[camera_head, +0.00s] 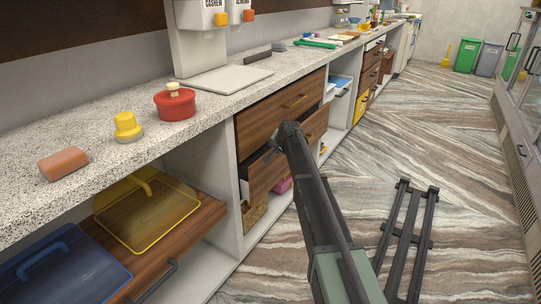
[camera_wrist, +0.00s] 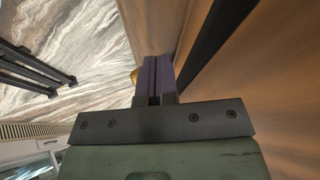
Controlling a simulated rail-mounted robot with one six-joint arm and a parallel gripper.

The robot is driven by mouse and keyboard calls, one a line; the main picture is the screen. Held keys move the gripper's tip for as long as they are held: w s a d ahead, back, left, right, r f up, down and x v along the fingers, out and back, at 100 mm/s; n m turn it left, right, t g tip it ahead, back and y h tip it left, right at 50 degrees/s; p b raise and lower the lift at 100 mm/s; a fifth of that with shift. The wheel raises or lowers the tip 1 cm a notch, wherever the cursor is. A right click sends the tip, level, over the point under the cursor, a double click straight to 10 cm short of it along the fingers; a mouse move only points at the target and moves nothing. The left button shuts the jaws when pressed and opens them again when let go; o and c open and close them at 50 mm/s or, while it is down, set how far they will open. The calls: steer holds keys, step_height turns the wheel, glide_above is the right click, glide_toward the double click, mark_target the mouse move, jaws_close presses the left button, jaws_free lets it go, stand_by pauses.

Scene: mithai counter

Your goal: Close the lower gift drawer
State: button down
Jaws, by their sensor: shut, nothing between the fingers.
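The lower drawer (camera_head: 264,178) has a brown wooden front and sits beneath the upper drawer (camera_head: 262,122) in the counter. Its front stands out from the cabinet, with a dark gap above it, so it looks partly open. My gripper (camera_head: 270,156) is at the lower drawer's upper edge in the head view, and my arm hides the middle of the front. In the wrist view my gripper (camera_wrist: 153,82) is shut and empty, its dark fingers close beside a wooden panel (camera_wrist: 275,85). I cannot tell whether they touch it.
A pull-out shelf with a yellow-lided tray (camera_head: 150,212) and a blue tray (camera_head: 62,270) juts out at the left. A red pot (camera_head: 175,103) stands on the speckled counter (camera_head: 100,150). A dark slatted rack (camera_head: 408,232) is at the right. Striped floor is open beyond.

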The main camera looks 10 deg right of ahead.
steer(key=shift+w+a, duration=0.4)
steer(key=shift+d, duration=0.1)
